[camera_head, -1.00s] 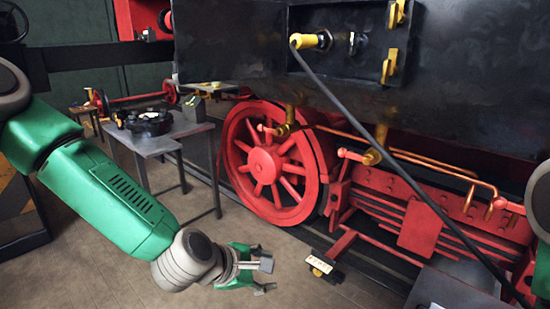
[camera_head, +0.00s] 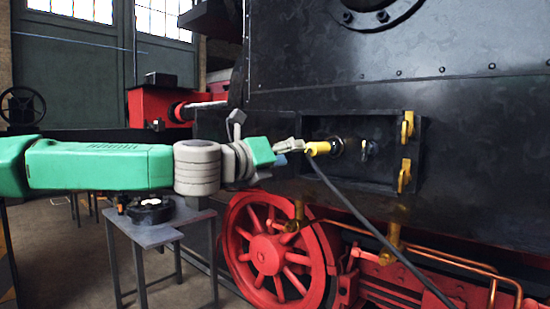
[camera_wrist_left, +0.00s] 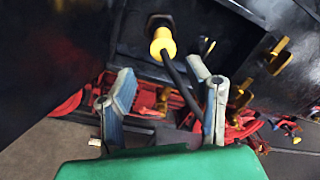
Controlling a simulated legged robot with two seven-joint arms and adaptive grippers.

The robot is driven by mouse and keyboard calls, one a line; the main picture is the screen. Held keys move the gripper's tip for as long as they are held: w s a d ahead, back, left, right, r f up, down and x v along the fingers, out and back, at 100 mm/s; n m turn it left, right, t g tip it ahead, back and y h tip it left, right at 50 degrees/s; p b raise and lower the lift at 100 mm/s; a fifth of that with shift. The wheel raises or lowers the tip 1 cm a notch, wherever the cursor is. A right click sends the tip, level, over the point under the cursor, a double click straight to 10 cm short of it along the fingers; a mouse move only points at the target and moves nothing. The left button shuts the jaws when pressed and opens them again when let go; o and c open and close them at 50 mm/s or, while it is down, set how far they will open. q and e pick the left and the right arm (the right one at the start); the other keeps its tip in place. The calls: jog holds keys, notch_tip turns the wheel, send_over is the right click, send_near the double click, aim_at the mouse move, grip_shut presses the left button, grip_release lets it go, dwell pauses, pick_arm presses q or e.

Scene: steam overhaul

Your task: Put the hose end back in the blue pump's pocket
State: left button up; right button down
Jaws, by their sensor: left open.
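The yellow hose end (camera_head: 318,148) sits at a dark round fitting (camera_head: 337,146) in the recess of the black locomotive side. The black hose (camera_head: 362,222) hangs from it down to the right. My left gripper (camera_head: 291,147) is raised to the same height, just left of the hose end. In the left wrist view its two fingers stand apart (camera_wrist_left: 160,72), with the yellow hose end (camera_wrist_left: 162,43) ahead of the gap and the black hose (camera_wrist_left: 182,84) running down beside the right finger. The gripper is open and empty. The blue pump and my right gripper are not in view.
Yellow latches (camera_head: 406,150) stick out at the right of the recess. A red spoked wheel (camera_head: 268,255) and copper pipes (camera_head: 450,262) lie below. A grey table (camera_head: 160,232) with a dark round part (camera_head: 150,209) stands under my left arm.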

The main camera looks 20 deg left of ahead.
aim_at(308, 150)
pick_arm(q)
jog(key=w+d, duration=0.1)
jog(key=d, duration=0.1)
jog(key=w+d, duration=0.1)
jog(key=w, duration=0.1)
jog(key=shift+w+d+r+p, duration=0.2)
jog(key=shift+w+d+p, duration=0.1)
jog(key=shift+d+p, duration=0.1)
jog(key=w, duration=0.3)
jog(key=shift+w+a+f+b, duration=0.15)
jog(key=shift+b, duration=0.25)
jog(key=shift+d, duration=0.4)
jog(key=c, duration=0.3)
jog(key=shift+d, duration=0.15)
grip_shut()
jog(key=shift+w+a, duration=0.1)
jog(key=shift+a, duration=0.7)
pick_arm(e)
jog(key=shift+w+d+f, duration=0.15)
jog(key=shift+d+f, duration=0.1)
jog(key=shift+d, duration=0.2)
